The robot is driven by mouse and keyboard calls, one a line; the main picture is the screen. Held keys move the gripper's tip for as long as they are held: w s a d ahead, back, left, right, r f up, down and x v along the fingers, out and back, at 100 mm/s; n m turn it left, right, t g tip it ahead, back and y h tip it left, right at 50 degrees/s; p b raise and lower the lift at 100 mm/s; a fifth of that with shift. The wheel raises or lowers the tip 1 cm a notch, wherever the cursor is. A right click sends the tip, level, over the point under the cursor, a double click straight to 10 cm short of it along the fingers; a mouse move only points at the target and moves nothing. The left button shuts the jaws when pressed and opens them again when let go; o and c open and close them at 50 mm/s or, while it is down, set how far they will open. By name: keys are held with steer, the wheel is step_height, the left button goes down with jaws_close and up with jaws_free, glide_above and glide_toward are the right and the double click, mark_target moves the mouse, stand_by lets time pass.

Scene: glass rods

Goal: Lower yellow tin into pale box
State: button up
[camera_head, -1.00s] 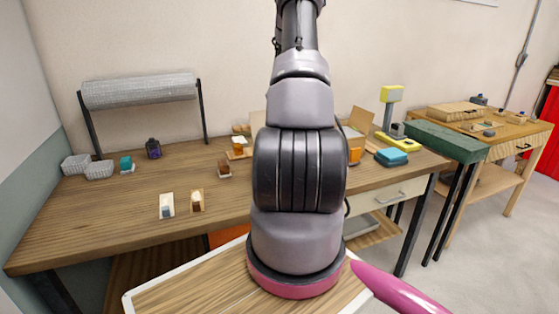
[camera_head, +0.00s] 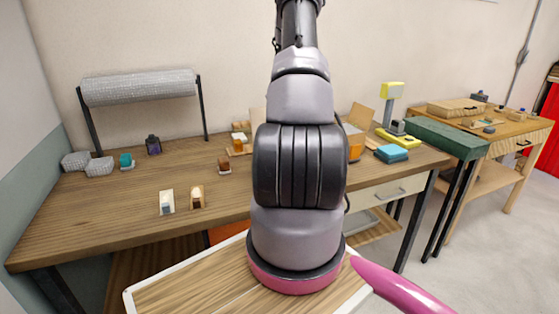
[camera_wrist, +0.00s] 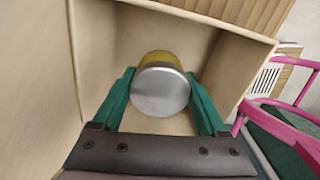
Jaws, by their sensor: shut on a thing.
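The yellow tin (camera_wrist: 160,92) shows its round silver end to the wrist camera, with a yellow band of its side beyond. My gripper (camera_wrist: 160,76) is shut on it, one green finger on each side. The tin is within the pale box (camera_wrist: 226,75), whose walls rise left, right and beyond it. A strip of the box floor shows near the tin; I cannot tell whether the tin touches it. In the head view my arm hides the gripper and most of the box; a raised tan flap (camera_head: 362,116) shows right of the arm.
The bench's left front is clear.

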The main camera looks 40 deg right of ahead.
steer(key=shift+f, duration=1.2)
stand_by(0.5)
steer(key=o, duration=1.4)
